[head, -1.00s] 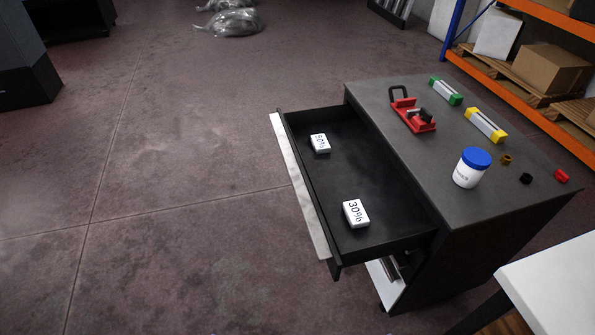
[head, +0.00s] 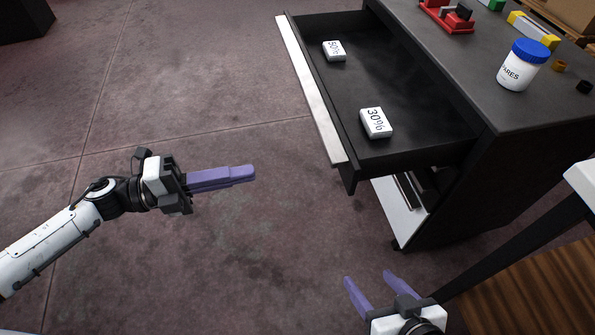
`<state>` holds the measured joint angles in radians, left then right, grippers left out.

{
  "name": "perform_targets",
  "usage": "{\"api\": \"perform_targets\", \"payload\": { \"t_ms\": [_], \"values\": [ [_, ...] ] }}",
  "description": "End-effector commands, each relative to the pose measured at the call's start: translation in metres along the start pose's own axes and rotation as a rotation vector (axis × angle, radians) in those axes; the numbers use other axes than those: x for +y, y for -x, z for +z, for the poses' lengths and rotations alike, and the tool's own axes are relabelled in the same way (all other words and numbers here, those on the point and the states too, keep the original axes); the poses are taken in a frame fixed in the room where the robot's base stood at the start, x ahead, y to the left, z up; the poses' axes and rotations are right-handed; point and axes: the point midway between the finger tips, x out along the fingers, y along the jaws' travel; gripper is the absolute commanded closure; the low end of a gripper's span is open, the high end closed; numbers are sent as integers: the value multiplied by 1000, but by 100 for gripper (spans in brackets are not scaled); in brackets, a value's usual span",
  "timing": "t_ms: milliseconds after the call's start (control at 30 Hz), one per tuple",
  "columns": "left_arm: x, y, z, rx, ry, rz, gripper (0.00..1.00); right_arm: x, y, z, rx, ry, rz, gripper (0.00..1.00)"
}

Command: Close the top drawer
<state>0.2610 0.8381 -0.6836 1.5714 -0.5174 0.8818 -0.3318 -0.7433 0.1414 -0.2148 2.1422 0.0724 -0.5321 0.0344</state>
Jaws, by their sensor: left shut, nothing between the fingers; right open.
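The top drawer (head: 408,152) of the dark cabinet (head: 470,190) is pulled out to the left, with a pale strip (head: 312,90) along its front. Inside lie two white blocks, one marked 50% (head: 334,51) and one marked 30% (head: 376,122). My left gripper (head: 252,173) is shut and empty, with its purple fingers pointing right. It is left of the drawer front and apart from it. My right gripper (head: 369,280) is open and empty at the bottom, below the drawer and apart from the cabinet.
On the cabinet top stand a white jar with a blue lid (head: 523,65), a red tool (head: 447,15), a yellow-ended block (head: 534,30) and small coloured pieces. A lower drawer (head: 402,205) is slightly out. A wooden surface (head: 540,275) is at the lower right.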

Motion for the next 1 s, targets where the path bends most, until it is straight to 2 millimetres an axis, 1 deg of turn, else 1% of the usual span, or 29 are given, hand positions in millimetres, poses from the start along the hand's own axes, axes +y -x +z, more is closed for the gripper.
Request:
{"api": "perform_targets", "payload": {
  "t_ms": [67, 167, 500, 700, 833, 1000],
  "values": [
    [-1, -5, -1, 7, -6, 1, 100, 0, 0, 0, 0, 0, -1, 38],
    [-2, -19, -1, 8, -5, -3, 100, 0, 0, -1, 1, -1, -1, 38],
    [-3, -92, -1, 5, -3, -5, 100, 0, -1, 1, 1, -3, -1, 38],
    [-2, -124, -1, 4, -3, -3, 100, 0, -2, 0, 6, -5, -2, 38],
    [-2, -135, -1, 3, -1, -3, 100, -1, -2, -2, 13, -6, -3, 38],
    [-2, -139, 0, 2, -1, -1, 100, -1, -1, -3, 16, -7, -3, 38]
  ]
}}
